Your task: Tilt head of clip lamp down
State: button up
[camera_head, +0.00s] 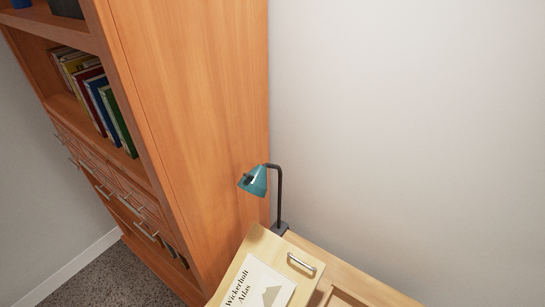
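The clip lamp has a teal conical head (255,181) on a dark bent stem (280,195). Its dark base (279,228) sits at the back edge of a light wooden piece of furniture (355,279). The head hangs from the stem's top and points left and somewhat down, with its open end at the lower left. My gripper is not in view.
A tall orange-brown wooden bookcase (195,100) stands close left of the lamp, with books (95,95) and handled drawers. A sheet marked "Wickerholt Atlas" (261,283) lies on a light wooden panel with a metal handle (301,263). A bare wall (410,120) is behind.

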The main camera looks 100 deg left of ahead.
aim_at(254, 182)
jog(key=u, duration=0.45)
jog(key=l+u, duration=0.1)
jog(key=u, duration=0.35)
jog(key=k+u, duration=0.1)
jog(key=u, duration=0.8)
jog(key=k+u, duration=0.1)
jog(key=u, duration=0.35)
jog(key=l+u, duration=0.25)
jog(key=l, duration=0.3)
jog(key=l+u, duration=0.25)
jog(key=l, duration=0.3)
